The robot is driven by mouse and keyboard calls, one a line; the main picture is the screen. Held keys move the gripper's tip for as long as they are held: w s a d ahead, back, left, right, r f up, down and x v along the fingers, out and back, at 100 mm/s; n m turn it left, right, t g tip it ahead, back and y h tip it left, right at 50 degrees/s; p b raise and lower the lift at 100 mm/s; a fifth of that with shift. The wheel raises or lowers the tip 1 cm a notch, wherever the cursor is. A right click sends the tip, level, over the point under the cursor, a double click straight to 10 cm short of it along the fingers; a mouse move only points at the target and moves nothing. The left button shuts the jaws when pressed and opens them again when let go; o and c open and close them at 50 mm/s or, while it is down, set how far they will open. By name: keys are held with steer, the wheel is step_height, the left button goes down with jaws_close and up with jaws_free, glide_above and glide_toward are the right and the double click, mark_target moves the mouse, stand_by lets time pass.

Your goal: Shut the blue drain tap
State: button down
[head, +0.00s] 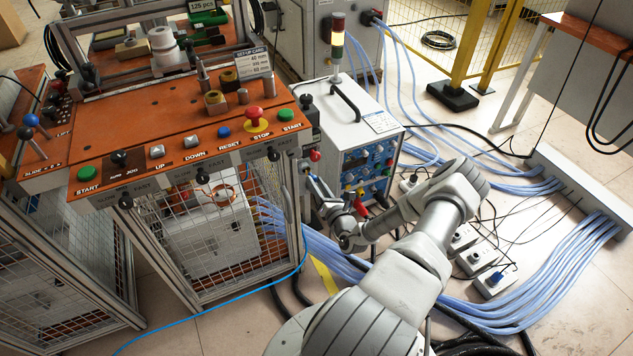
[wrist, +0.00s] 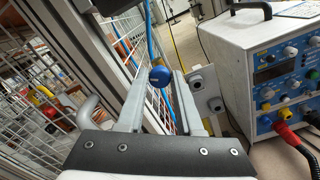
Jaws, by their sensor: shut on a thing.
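The blue drain tap (wrist: 160,76) shows in the wrist view as a round blue knob with a pale mark, beside the frame post. My gripper (wrist: 163,85) has one finger on each side of it, shut on the knob near the fingertips. In the head view my gripper (head: 318,192) reaches in between the caged bench and the white heater unit.
The white heater unit (head: 356,135) stands close to the right of my gripper, with knobs and cables on its front. The caged bench (head: 190,135) is on the left. A blue hose (wrist: 149,30) runs above the tap. Cable bundles (head: 480,175) cross the floor.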

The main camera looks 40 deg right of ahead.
steer(key=m, duration=0.5)
steer(key=shift+s+f+m+p, duration=0.1)
steer(key=shift+m+p, duration=0.2)
steer(key=shift+p, duration=0.1)
steer(key=m, duration=0.6)
steer(key=shift+f, duration=0.1)
steer(key=c, duration=0.6)
jaws_free()
steer(key=p+v, duration=0.2)
steer(key=v, duration=1.5)
steer(key=shift+s+d, duration=0.1)
steer(key=shift+s, duration=0.1)
